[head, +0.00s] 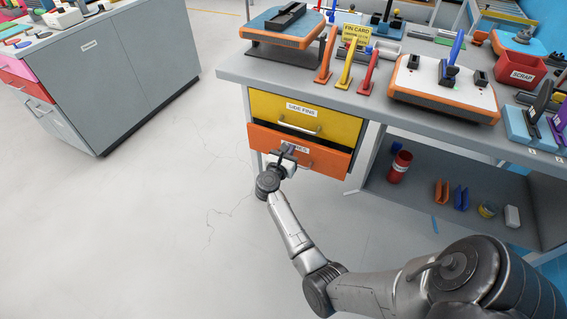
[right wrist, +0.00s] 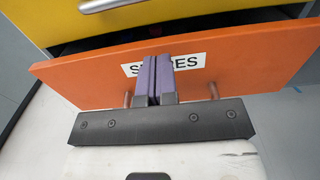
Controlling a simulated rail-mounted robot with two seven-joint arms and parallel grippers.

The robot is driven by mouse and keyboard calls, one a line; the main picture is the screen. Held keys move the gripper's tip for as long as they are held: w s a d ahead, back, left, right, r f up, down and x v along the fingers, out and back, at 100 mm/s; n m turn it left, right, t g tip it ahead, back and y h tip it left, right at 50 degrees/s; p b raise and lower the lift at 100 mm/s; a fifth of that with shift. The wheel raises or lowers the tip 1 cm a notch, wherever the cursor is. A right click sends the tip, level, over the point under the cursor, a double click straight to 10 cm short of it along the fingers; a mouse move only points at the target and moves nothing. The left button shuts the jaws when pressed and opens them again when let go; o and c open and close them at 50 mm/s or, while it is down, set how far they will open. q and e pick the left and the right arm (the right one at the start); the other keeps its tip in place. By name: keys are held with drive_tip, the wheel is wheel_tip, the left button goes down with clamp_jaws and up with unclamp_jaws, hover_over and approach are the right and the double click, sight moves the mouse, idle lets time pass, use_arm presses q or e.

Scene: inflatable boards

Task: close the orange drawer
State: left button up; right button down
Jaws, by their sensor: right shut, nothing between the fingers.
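The orange drawer (head: 325,160) sits under the yellow drawer (head: 335,122) on the workbench's left side. In the right wrist view, its orange front (right wrist: 90,75) stands out a little from under the yellow front, with a dark gap above it. A white label, partly hidden by my fingers, is on it. My right gripper (head: 287,150) is shut and empty, with its purple fingertips (right wrist: 160,75) in front of the label. I cannot tell whether they touch the front. The drawer's handle is mostly hidden behind my gripper. My left gripper is not in view.
The grey workbench (head: 235,70) carries orange-based fixtures, coloured fins and a red scrap bin (head: 521,72). A lower shelf (head: 405,200) to the right holds a red can and small parts. A grey cabinet (head: 115,85) stands at left. The floor between is clear.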

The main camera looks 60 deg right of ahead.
drive_tip(key=shift+w+d+f+b, duration=0.15)
drive_tip(key=shift+d+b, duration=0.15)
drive_tip(key=shift+d, duration=1.15)
